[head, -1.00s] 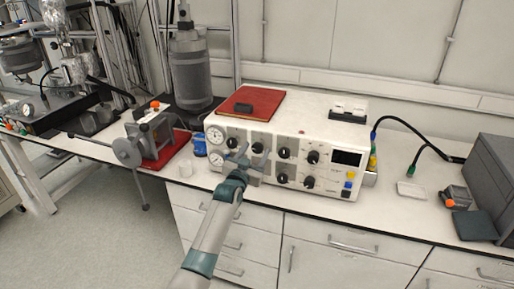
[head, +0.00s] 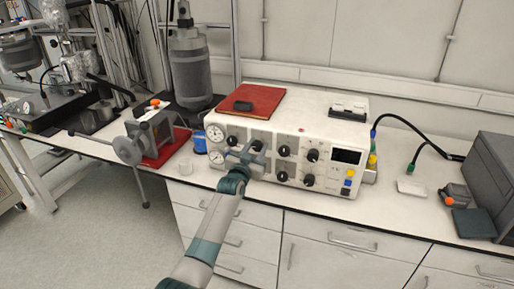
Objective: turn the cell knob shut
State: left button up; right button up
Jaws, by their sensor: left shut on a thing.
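The white instrument box (head: 330,122) stands on the bench, with several black knobs on its front panel. One knob of the upper row (head: 283,151) and one of the lower row (head: 281,176) show clear of the arm. My left gripper (head: 250,154) is at the left-middle part of this panel, shut on a knob there. The gripper hides most of the held knob, so its pointer cannot be read. The labels are too small to tell. My right gripper is not in view.
Two round gauges (head: 215,132) sit at the panel's left end. A red book (head: 247,101) lies on top. The bench right of the box has free room near a white tray (head: 411,188).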

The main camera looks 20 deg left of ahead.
pick_arm(q)
jog(key=shift+m, duration=0.5)
jog(key=m+b, duration=0.1)
jog(key=m, duration=0.3)
jog(key=shift+f, duration=0.1)
jog(key=m, duration=0.4)
jog(key=shift+m+b, duration=0.35)
jog(key=shift+m, duration=0.05)
jog(key=m, duration=0.3)
jog(key=shift+m, duration=2.6)
jog(key=o, duration=1.1)
jog(key=shift+s, duration=0.2)
jog(key=s+b, duration=0.1)
jog(key=s, duration=0.4)
jog(key=s+b, duration=0.1)
jog(key=s, duration=0.5)
jog(key=s+b, duration=0.1)
jog(key=s, duration=0.5)
jog(key=shift+a, duration=0.25)
